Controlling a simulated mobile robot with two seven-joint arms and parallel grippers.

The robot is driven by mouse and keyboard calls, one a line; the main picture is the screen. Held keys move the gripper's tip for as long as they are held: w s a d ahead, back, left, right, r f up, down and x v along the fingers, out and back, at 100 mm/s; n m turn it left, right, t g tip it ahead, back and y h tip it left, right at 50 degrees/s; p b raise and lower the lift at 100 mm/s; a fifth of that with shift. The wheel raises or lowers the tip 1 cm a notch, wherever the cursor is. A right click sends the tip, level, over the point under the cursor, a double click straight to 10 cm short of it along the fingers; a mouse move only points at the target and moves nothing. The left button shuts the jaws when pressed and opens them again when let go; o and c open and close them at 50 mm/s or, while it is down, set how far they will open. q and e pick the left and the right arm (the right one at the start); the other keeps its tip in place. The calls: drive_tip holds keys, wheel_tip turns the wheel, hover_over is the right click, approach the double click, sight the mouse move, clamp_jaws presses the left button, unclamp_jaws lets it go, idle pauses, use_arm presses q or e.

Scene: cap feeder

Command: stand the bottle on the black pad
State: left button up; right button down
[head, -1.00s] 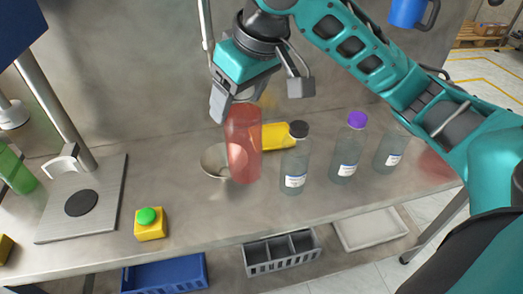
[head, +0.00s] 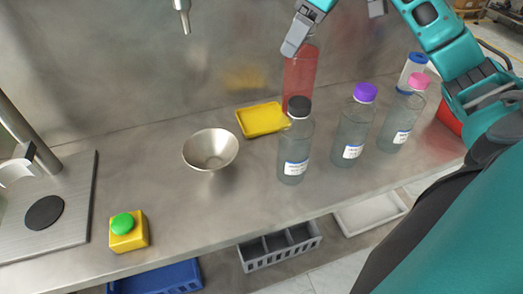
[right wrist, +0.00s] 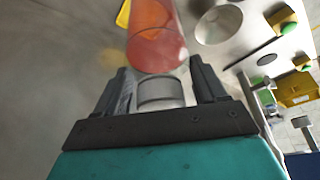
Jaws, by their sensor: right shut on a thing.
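The red see-through bottle (head: 299,78) hangs from my right gripper (head: 335,22), at the back near the wall, its lower end partly hidden by the dark-capped bottle. In the right wrist view, the red bottle (right wrist: 156,48) has its clear upper end between the two fingers of my right gripper (right wrist: 162,88), which is shut on it. The black pad (head: 44,212) is a round disc on a grey base plate at the far left, and it is bare. My left gripper is not in view.
A steel bowl (head: 211,149), a yellow tray (head: 262,119) and a yellow box with a green button (head: 128,231) lie between. Clear bottles with dark (head: 295,150), purple (head: 354,130) and pink (head: 403,115) caps stand at right. A nozzle (head: 182,14) hangs above. The front middle is clear.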

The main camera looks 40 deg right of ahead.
sight(298, 81)
drive_tip(key=shift+d+f, duration=0.25)
drive_tip(key=shift+f, duration=0.15)
drive_tip(key=shift+f+b, duration=1.6)
drive_tip(key=shift+f, duration=2.9)
drive_tip(key=shift+f, duration=0.15)
drive_tip(key=shift+c, duration=0.4)
unclamp_jaws()
